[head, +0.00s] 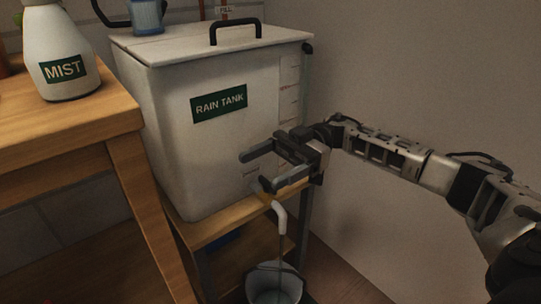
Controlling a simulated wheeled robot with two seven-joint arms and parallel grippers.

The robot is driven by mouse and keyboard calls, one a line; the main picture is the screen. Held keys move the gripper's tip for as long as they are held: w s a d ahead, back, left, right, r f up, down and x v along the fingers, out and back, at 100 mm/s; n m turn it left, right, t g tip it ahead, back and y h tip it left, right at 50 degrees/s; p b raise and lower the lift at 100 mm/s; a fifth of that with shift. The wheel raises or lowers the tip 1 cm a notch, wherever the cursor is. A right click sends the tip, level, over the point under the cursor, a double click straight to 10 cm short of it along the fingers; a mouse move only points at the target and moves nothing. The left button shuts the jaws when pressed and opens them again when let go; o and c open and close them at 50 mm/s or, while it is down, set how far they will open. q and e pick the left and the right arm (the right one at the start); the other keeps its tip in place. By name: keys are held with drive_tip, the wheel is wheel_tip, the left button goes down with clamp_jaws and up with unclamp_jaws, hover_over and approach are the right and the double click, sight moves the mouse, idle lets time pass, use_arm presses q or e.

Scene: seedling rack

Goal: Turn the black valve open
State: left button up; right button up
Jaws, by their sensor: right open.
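The white tank labelled RAIN TANK (205,150) stands on a wooden stand. A pale curved spout (281,218) comes out low on its front right. A small dark piece at the spout's top, apparently the black valve (264,184), is mostly hidden by my right gripper. My right gripper (257,173) is open, its two dark fingers pointing left in front of the tank, close to this piece. I cannot tell whether they touch it. My left gripper is out of view.
A bucket (262,292) stands below the spout, and a thin line, perhaps water, runs down into it. A wooden table (60,130) with a white MIST bottle (62,55) is at the left. A blue cup (146,16) sits on the tank lid by a black handle (236,30).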

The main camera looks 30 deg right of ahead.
use_arm(q)
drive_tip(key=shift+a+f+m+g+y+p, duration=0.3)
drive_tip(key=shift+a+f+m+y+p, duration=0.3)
drive_tip(key=shift+p, duration=0.55)
use_arm(e)
drive_tip(key=s+a+r, duration=0.3)
drive_tip(key=s, duration=0.2)
drive_tip(key=shift+s+a, duration=0.2)
drive_tip(key=shift+s, duration=0.15)
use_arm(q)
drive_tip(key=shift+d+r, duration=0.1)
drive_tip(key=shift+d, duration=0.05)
